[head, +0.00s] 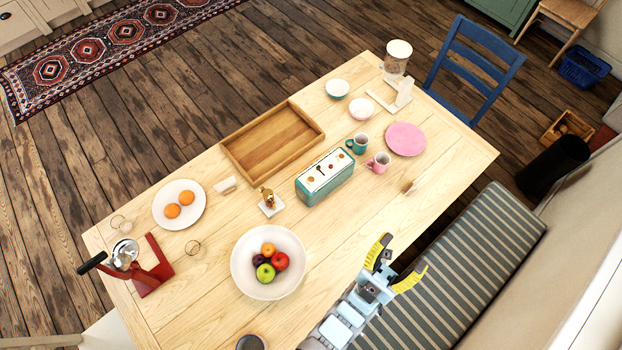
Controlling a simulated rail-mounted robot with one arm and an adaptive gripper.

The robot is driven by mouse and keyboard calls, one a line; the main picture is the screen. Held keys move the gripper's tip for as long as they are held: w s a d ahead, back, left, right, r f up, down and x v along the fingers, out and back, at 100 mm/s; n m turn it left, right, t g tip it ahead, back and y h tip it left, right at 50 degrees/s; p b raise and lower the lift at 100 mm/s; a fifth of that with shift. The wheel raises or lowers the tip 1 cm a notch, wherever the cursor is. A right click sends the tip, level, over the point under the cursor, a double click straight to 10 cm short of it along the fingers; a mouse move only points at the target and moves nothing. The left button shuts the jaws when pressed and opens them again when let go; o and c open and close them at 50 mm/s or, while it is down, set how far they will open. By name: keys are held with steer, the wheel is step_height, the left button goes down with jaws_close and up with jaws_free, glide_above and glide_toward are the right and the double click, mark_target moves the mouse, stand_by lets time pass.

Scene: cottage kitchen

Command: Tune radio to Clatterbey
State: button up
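The radio (325,177) is a teal box near the middle of the wooden table, with a cream panel on top. Small knobs or dials show on the panel, but any lettering is too small to read. My gripper (402,256) has yellow fingers spread apart with nothing between them. It is at the table's bench-side edge, to the lower right of the radio and clear of it.
A fruit bowl (243,276) stands below left of the radio. A teal mug (359,145) and a pink mug (381,161) stand close to its right. A small gold figure (267,196) is at its left, and a wooden tray (233,151) lies behind. Bare tabletop lies between radio and gripper.

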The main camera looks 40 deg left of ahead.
steer(key=w+a+f+n+g+b, duration=0.25)
steer(key=w+a+f+g, duration=0.4)
steer(key=w, duration=0.95)
steer(key=w+a+f+n+g+y+b, duration=0.15)
steer(key=w+a+n+g, duration=0.25)
steer(key=w+a, duration=0.95)
steer(key=w+a+f+n+g+h+b, duration=0.1)
steer(key=w+a+f+n+g+b, duration=0.3)
steer(key=w, duration=1.6)
steer(key=m+g+h+b, duration=0.3)
steer(key=g+h+b, duration=0.2)
steer(key=g, duration=1.2)
glide_above(311, 179)
steer(key=shift+y, duration=0.25)
step_height(311, 179, down, 26)
steer(key=shift+s+f, duration=0.1)
steer(key=shift+f, duration=2.4)
